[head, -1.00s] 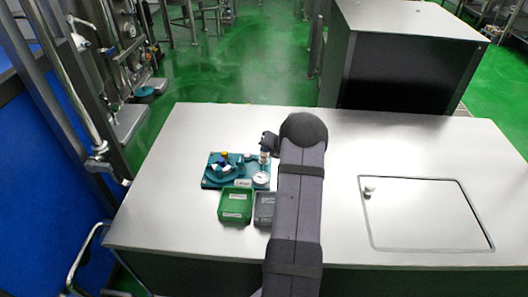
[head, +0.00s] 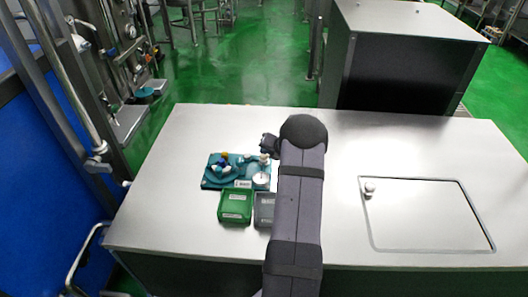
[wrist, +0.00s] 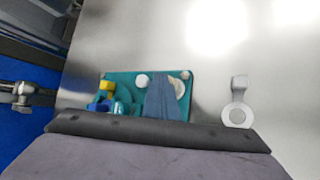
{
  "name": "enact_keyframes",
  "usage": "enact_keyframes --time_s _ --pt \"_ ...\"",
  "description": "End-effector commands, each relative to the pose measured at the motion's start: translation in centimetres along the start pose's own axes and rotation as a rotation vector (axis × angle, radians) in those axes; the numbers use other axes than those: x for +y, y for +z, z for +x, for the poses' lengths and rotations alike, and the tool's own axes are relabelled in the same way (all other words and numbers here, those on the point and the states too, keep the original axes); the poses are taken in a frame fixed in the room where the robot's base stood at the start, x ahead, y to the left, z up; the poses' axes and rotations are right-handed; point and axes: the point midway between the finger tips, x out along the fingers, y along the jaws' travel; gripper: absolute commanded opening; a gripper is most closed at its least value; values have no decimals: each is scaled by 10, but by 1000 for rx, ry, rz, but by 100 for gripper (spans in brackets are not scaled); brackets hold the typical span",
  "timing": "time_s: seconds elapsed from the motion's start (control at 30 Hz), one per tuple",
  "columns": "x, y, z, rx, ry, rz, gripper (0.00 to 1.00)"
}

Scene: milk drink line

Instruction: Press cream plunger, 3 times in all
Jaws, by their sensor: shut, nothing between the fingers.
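A teal board (head: 210,183) stands left of my arm in the head view, carrying small white, blue and yellow parts. A small pale upright piece (head: 264,159) at its back right may be the cream plunger, but it is too small to be sure. My gripper (head: 267,146) is shut and empty, just above and behind this piece in the picture. I cannot tell whether they touch. In the wrist view the board (wrist: 185,76) also shows, with a blue-grey shape partly covering its right side. My fingertips are not clear there.
A green box (head: 235,206) and a grey box (head: 264,209) sit in front of the board. My arm hides the table beside them. A panel with a small knob (head: 369,188) lies to the right. A pale ring (wrist: 237,115) with a tab shows in the wrist view.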

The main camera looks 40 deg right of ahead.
Motion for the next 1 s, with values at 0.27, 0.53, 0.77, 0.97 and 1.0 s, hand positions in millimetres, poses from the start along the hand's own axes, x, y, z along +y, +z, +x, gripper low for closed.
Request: enact_keyframes --time_s 0.27,0.53,0.77,0.97,1.0 --pt "7 6 -10 4 -1 1 0" --pt "14 13 -19 2 -1 1 0" --pt "14 14 -19 1 0 0 0" --pt "14 14 -20 1 0 0 0" --pt "15 15 -20 0 0 0 0"
